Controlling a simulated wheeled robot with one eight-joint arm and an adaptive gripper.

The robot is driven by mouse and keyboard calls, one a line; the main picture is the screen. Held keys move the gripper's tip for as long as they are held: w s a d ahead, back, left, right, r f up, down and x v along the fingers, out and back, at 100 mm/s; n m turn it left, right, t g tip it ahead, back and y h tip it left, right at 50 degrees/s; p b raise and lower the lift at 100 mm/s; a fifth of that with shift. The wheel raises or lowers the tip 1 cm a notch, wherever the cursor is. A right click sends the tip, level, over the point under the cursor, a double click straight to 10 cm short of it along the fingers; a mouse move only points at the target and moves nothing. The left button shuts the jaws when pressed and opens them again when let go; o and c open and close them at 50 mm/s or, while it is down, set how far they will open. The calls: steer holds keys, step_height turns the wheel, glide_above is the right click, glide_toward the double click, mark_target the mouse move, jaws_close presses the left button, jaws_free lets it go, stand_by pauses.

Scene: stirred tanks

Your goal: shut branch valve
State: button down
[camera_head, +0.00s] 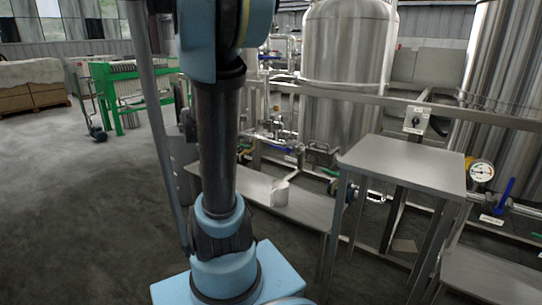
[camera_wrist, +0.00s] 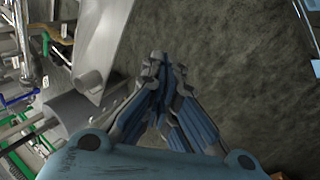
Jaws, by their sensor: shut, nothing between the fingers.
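A blue lever handle (camera_head: 504,197) stands up and tilts on a pipe at the right of the head view, beside a white label plate. Smaller blue (camera_head: 281,149) and green (camera_head: 329,171) handles sit on low pipework behind the bench. I cannot tell which of these is the branch valve. In the wrist view a blue handle (camera_wrist: 18,99) and a green one (camera_wrist: 45,43) show at the left edge. My gripper (camera_wrist: 162,62) is shut and empty, above the dark floor and to the right of the pipework. It is outside the head view.
A steel table (camera_head: 400,165) stands at the right, with a low bench (camera_head: 320,205) bearing a pale cup (camera_head: 280,193) to its left. A pressure gauge (camera_head: 481,172) is near the lever. Steel tanks (camera_head: 345,70) stand behind. Open floor (camera_head: 85,215) lies at the left.

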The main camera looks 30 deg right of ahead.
mark_target(278, 147)
steer(key=w+d+f+n+h, duration=0.3)
steer(key=w+d+n, duration=0.2)
steer(key=w+d, duration=0.5)
steer(key=w+d+f+n+h, duration=0.2)
steer(key=w+d+f+n, duration=0.2)
steer(key=w+d+n, duration=0.55)
steer(key=w+d+f+h, duration=0.1)
steer(key=w+d+f, duration=0.1)
steer(key=d+f, duration=0.5)
steer(key=w+d+f+h, duration=0.1)
steer(key=w+d+f, duration=0.15)
steer(key=d, duration=0.85)
steer(key=shift+s+d+r+t, duration=0.1)
steer(key=shift+d+r+t, duration=0.1)
steer(key=shift+r, duration=0.65)
steer(key=shift+s+d+r+t, duration=0.1)
steer(key=shift+r+t, duration=0.1)
steer(key=shift+r, duration=0.6)
